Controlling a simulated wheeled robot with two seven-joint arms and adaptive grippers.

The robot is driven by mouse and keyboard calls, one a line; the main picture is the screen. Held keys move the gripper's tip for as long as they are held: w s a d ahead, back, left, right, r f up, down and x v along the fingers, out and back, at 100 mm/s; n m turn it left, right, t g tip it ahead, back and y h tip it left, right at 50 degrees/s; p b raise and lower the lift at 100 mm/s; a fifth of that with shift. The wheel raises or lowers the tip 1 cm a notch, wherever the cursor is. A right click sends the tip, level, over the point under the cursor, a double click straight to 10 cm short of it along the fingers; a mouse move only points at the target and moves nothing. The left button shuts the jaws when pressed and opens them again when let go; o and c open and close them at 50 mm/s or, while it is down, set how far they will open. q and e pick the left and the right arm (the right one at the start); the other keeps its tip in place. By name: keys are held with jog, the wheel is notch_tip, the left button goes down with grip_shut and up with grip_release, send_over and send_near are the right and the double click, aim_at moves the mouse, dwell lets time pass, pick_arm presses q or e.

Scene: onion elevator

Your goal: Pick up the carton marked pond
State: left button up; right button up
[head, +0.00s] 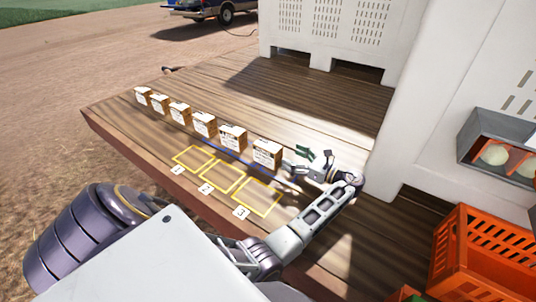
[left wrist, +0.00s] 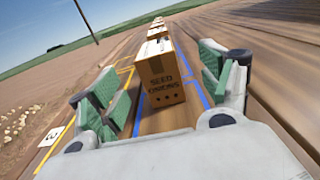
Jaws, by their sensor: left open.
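A row of several small brown cartons with pale printed tops stands on the wooden deck in the head view. I cannot read which one is marked pond. My left gripper (head: 306,163) is open and empty, just to the right of the nearest carton (head: 267,153). In the left wrist view this carton (left wrist: 160,78) stands upright between and beyond the open green-padded fingers, apart from them.
Yellow outlined squares (head: 220,178) numbered 1 to 3 lie empty in front of the row. Blue lines (left wrist: 194,77) flank the cartons. White bins (head: 325,40) stand behind; an orange crate (head: 485,255) and a grey box (head: 497,143) are at right. The deck behind the row is clear.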

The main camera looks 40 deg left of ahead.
aim_at(280, 151)
pick_arm(q)
jog(key=a, duration=0.6)
jog(key=shift+s, duration=0.35)
jog(key=shift+a, duration=0.15)
jog(key=shift+s+a, duration=0.25)
jog(key=shift+a, duration=0.6)
jog(key=shift+s+a, duration=0.25)
jog(key=shift+a, duration=1.45)
jog(key=c, duration=1.3)
